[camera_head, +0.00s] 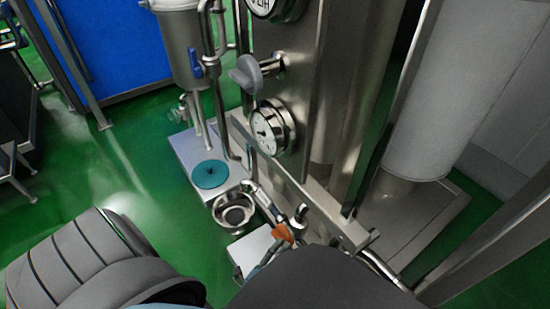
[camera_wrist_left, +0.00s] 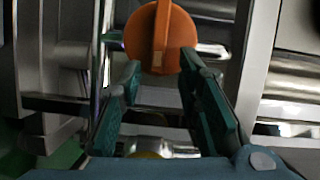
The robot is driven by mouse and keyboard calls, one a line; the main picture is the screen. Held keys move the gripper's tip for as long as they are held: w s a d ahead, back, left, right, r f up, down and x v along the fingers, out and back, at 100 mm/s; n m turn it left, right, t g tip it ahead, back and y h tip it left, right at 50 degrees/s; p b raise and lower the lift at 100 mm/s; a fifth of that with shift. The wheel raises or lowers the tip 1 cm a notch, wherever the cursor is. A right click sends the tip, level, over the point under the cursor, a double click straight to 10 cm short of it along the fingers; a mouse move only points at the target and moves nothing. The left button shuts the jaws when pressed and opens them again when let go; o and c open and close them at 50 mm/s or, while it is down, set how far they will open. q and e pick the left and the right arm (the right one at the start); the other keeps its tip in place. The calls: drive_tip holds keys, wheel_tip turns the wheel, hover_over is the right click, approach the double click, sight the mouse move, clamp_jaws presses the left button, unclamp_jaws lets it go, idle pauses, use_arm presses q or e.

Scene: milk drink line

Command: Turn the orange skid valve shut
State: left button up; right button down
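The orange skid valve (camera_wrist_left: 161,38) has a round knob with a raised grip bar, which stands upright in the left wrist view. In the head view only a small orange part of the valve (camera_head: 283,233) shows, low on the steel skid, just above my dark arm. My left gripper (camera_wrist_left: 160,72) is open, with its two teal fingers apart on either side of the knob's lower part. The fingertips are close to the knob; I cannot tell whether they touch it. In the head view most of this gripper is hidden by my arm. My right gripper is not in view.
Steel pipes and a dial gauge (camera_head: 270,127) on the skid stand close to the valve. A steel bowl-like fitting (camera_head: 234,212) and a teal disc (camera_head: 211,174) are to the left. A white tank (camera_head: 425,100) stands at right. Green floor (camera_head: 130,170) is open at left.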

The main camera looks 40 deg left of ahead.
use_arm(q)
drive_tip(key=s+d, duration=0.1)
drive_tip(key=s, duration=1)
drive_tip(key=shift+s+r, duration=0.25)
drive_tip(key=shift+r, duration=0.05)
drive_tip(key=shift+d, duration=0.1)
